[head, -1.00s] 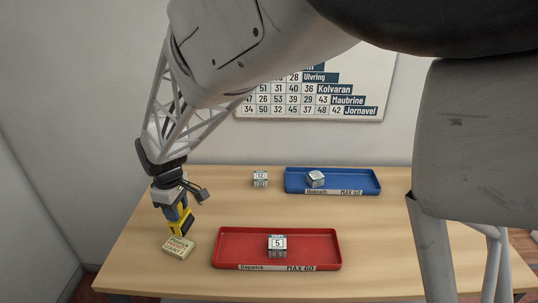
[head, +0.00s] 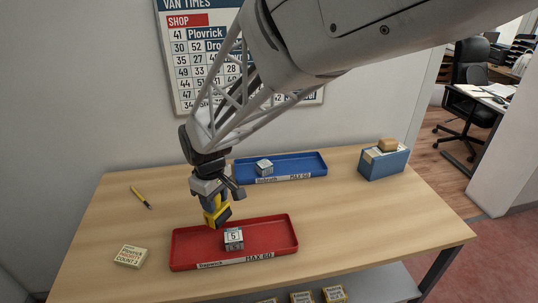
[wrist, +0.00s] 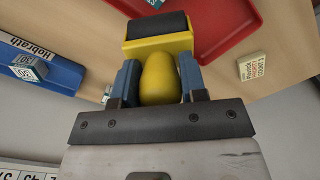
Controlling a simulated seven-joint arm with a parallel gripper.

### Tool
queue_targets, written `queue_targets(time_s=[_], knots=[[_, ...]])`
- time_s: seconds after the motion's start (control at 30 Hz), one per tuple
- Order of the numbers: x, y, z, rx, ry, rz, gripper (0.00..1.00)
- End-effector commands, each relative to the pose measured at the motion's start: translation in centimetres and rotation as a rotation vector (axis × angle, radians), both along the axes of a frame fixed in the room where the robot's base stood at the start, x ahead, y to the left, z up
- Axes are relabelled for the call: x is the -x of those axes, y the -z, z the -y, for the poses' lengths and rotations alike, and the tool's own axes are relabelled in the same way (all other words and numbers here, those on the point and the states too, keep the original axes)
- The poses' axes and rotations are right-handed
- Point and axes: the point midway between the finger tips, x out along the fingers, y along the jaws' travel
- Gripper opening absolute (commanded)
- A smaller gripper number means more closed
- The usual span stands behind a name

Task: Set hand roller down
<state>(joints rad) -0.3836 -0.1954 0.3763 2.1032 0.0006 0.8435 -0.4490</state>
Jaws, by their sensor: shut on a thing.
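The hand roller has a yellow frame and handle and a dark roll. It shows below my gripper in the head view (head: 217,215) and fills the top middle of the wrist view (wrist: 158,42). My gripper (head: 211,198) is shut on its yellow handle, with a blue finger on each side of it in the wrist view (wrist: 160,84). The roller is held roll down near the back edge of the red tray (head: 185,262). I cannot tell how high it is above the tray or table.
A cube marked 5 (head: 233,238) is in the red tray. A blue tray (head: 310,165) behind holds another cube (head: 264,168). A priority card block (head: 130,256) and a pen (head: 141,197) lie on the left. A blue box (head: 384,161) stands right. The table's left middle is clear.

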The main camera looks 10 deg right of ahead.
Motion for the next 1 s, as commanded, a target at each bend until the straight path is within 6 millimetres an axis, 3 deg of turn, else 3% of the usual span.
queue_targets(time_s=[0.4, 1.0], knots=[[2.7, -0.1, 9.1, -0.003, 0.236, 0.006, 0.12], [8.9, 0.5, 19.5, -0.008, 0.569, 0.014, 0.12]])
